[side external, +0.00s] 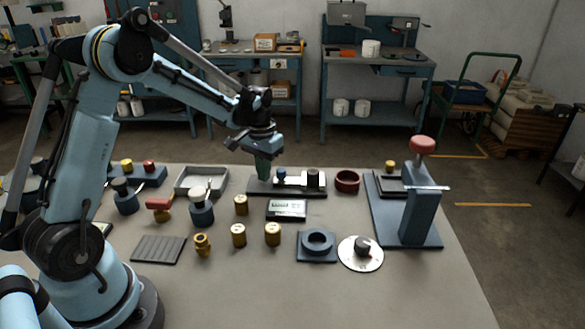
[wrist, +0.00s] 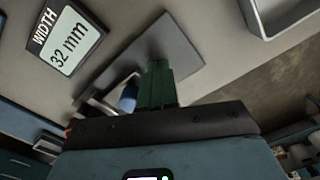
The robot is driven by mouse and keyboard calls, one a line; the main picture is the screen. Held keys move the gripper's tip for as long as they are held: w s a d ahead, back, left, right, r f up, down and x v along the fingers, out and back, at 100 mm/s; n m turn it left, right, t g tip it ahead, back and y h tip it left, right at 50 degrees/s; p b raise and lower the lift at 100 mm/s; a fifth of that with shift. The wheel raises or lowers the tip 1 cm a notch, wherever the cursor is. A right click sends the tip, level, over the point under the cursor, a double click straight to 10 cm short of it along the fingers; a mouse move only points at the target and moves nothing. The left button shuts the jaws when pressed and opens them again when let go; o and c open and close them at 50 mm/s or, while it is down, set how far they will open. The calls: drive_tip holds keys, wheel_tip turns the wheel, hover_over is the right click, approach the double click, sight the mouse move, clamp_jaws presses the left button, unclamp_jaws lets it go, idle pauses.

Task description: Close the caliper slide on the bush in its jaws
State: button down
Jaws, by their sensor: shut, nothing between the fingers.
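The caliper (side external: 258,187) is a long dark base on the table with a pale bar and a dark upright block (side external: 315,179) at its right end. A small blue piece (side external: 281,176) stands on it, just right of my fingers; I cannot tell if it is the bush or part of the slide. My gripper (side external: 264,169), with green fingers, points down over the caliper's left end, shut and empty. In the wrist view the shut fingers (wrist: 157,82) are beside the blue piece (wrist: 128,96), over the grey base (wrist: 172,48). Contact is unclear.
A display (wrist: 68,37) in front of the caliper reads "WIDTH 32 mm". A grey tray (side external: 202,178) stands left of the caliper, a red-brown ring (side external: 347,181) right of it. Brass cylinders (side external: 239,236) stand in front. A blue press with a red knob (side external: 423,146) stands at right.

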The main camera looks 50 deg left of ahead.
wheel_tip(320, 180, up, 7)
idle(0.8)
drive_tip(key=shift+f, duration=0.1)
drive_tip(key=s+d+r+m+t, duration=0.1)
drive_tip(key=s+d+r+t, duration=0.1)
drive_tip(key=s+d, duration=0.4)
drive_tip(key=s+d+r+m+t, duration=0.2)
drive_tip(key=s+d+r+t, duration=0.1)
drive_tip(key=s+d+t, duration=0.2)
drive_tip(key=s+d, duration=0.2)
drive_tip(key=d, duration=0.1)
drive_tip(key=shift+s, duration=0.3)
